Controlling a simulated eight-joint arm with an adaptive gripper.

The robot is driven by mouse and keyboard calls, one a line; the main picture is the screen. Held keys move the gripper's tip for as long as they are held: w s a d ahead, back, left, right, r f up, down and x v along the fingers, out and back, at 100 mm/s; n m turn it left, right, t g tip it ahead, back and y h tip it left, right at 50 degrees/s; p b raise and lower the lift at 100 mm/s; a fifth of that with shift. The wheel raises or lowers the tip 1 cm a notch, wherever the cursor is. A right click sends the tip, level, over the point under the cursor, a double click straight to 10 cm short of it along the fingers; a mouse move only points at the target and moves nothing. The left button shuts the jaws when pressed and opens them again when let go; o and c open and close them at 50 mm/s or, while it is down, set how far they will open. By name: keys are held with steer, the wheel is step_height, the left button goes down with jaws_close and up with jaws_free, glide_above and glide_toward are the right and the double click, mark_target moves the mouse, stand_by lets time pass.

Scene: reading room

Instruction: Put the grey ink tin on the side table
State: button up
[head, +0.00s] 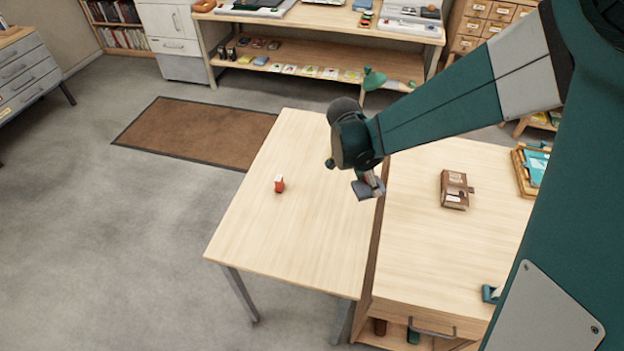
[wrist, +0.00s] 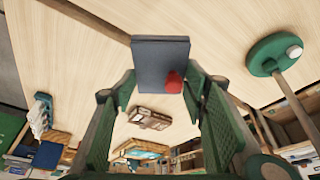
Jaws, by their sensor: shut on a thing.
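The grey ink tin (head: 364,190) is a flat, square, blue-grey piece held at the end of my gripper (head: 372,184). In the wrist view the tin (wrist: 160,55) sits between the green fingertips, with a small red part (wrist: 173,82) in front of its lower right. I cannot tell whether that red part belongs to the tin. The side table (head: 300,235) is the pale wooden table at the left with grey metal legs. My gripper holds the tin over the side table's right edge, near the seam with the desk. How high is hard to tell.
A small red object with a white top (head: 279,185) stands on the side table. The rest of that top is clear. On the desk (head: 410,250) lie a brown book (head: 455,189) and a wooden tray (head: 524,172). A green lamp (head: 374,78) stands behind.

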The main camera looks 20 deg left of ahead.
steer(key=s+a+n+t, duration=0.1)
steer(key=s+a+n, duration=0.1)
steer(key=s+a, duration=1.5)
steer(key=shift+s+a+n, duration=0.15)
steer(key=shift+a+n, duration=0.15)
steer(key=shift+a, duration=0.7)
steer(key=shift+f+b, duration=0.5)
steer(key=shift+f, duration=2.35)
steer(key=shift+f+b, duration=0.3)
steer(key=shift+f, duration=1.75)
steer(key=shift+f, duration=0.15)
steer(key=o, duration=1.1)
steer(key=shift+o, duration=0.2)
